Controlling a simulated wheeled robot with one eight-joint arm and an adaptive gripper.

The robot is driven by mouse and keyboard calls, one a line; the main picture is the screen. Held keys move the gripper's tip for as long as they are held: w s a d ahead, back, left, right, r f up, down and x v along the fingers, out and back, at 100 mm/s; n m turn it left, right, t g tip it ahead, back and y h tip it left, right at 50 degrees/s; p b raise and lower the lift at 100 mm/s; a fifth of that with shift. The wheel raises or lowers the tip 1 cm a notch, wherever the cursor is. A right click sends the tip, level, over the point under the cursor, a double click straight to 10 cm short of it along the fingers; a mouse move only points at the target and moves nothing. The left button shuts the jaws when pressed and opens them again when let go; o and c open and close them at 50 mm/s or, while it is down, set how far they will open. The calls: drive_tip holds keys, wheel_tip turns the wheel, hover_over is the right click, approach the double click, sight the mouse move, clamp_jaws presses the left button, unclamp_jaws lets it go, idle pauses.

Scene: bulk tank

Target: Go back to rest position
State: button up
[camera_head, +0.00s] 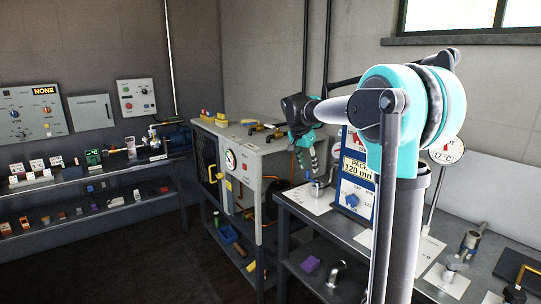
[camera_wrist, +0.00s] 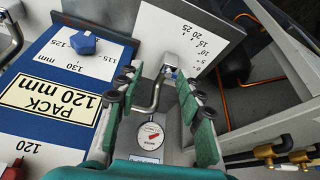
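My gripper (camera_wrist: 158,88) is open in the wrist view, with its two green-padded fingers spread wide. Between them in the picture are a bent metal rod (camera_wrist: 160,88) and a small round dial gauge (camera_wrist: 150,135). Neither is gripped; I cannot tell their exact distance from the fingers. In the head view my arm stretches from the right foreground toward the bench, and my gripper (camera_head: 308,155) points down between the white-grey cabinet and the blue PACK 120 mm board (camera_head: 357,180). This board also shows in the wrist view (camera_wrist: 45,100), left of the fingers.
The grey cabinet (camera_head: 277,165) with a gauge stands close left of my gripper. The bench (camera_head: 320,215) below holds plates and fittings. Brass valves (camera_wrist: 272,148) show at lower right in the wrist view. Shelves (camera_head: 105,170) line the left wall; the floor before them is clear.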

drive_tip(key=s+d+f+n+y, duration=0.1)
drive_tip(key=s+f+n, duration=0.2)
drive_tip(key=s+f, duration=0.5)
drive_tip(key=s+d+f+n+y, duration=0.1)
drive_tip(key=s+d+f+n, duration=0.1)
drive_tip(key=s+f, duration=0.6)
drive_tip(key=s+d+f+n+t+y, duration=0.1)
drive_tip(key=s+f+n, duration=0.2)
drive_tip(key=s+f, duration=0.5)
drive_tip(key=s, duration=1)
drive_tip(key=shift+d+f+n, duration=0.2)
drive_tip(key=shift+d+n, duration=0.2)
